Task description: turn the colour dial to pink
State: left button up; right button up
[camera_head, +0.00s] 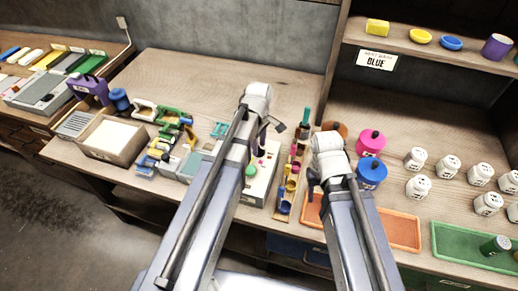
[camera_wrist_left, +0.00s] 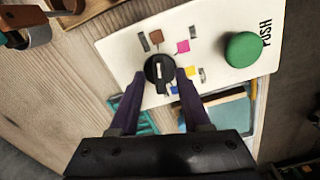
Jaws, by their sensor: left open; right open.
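The colour dial (camera_wrist_left: 159,70) is a black round knob with a white mark, on a white panel. I cannot tell surely which colour the mark faces. My left gripper (camera_wrist_left: 159,76) is open, its two fingers on either side of the dial; I cannot tell whether they touch it. In the head view my left gripper (camera_head: 264,132) is over the panel (camera_head: 262,180), and the dial is hidden. My right gripper (camera_head: 313,182) is open and empty to the right.
A green PUSH button (camera_wrist_left: 243,50) sits on the same panel. A narrow rack of coloured items (camera_head: 290,185) stands right of the panel. Blue (camera_head: 372,172) and pink (camera_head: 371,142) pots and several white jars (camera_head: 418,186) are further right.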

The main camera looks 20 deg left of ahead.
pick_arm(q)
jog(key=shift+c, duration=0.2)
grip_shut()
dwell(0.5)
